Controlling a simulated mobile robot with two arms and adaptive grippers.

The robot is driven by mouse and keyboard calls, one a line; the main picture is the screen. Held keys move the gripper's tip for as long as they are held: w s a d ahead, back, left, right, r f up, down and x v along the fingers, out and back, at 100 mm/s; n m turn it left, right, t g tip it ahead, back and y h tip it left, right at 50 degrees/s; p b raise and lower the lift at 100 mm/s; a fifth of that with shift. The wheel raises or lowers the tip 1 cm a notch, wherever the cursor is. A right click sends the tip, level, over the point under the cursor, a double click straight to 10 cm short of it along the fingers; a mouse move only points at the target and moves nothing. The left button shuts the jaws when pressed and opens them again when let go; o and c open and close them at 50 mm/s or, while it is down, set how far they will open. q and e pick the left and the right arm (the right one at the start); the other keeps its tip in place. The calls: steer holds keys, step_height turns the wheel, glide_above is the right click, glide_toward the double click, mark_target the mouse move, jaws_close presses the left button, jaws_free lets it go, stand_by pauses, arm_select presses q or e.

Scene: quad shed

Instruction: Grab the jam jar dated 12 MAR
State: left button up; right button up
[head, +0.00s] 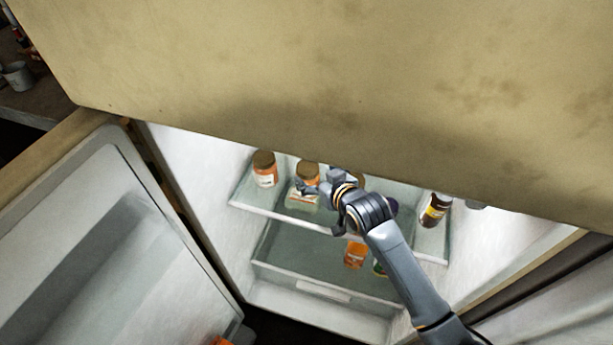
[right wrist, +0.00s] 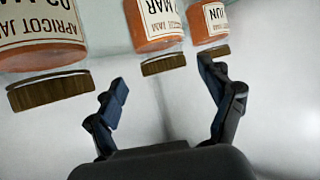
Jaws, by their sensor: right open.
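Three orange jam jars with brown lids show upside down in the right wrist view. The middle jar (right wrist: 158,22) has a label ending in MAR, its day number only partly legible. In the head view my right gripper (head: 318,187) reaches over the fridge shelf, partly hiding the jars. My left gripper is out of view.
A jar (head: 265,170) stands at the shelf's left, and a dark bottle (head: 435,210) at its right. Orange items (head: 355,253) lie in the lower drawer. The fridge door (head: 90,240) is open at left, and a beige panel (head: 330,70) overhangs the opening.

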mark_target(312, 173)
steer(key=x, duration=0.3)
steer(key=shift+w+a+f, duration=0.35)
steer(key=shift+w, duration=0.1)
steer(key=x, duration=0.3)
steer(key=shift+w+a+f, duration=0.15)
steer(key=shift+w+a, duration=0.05)
steer(key=shift+w+a+f, duration=0.1)
steer(key=shift+w+f, duration=0.1)
steer(key=shift+w, duration=0.05)
steer(key=c, duration=1.6)
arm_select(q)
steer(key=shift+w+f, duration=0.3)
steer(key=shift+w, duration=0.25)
arm_select(e)
steer(key=shift+f, duration=0.1)
jaws_close()
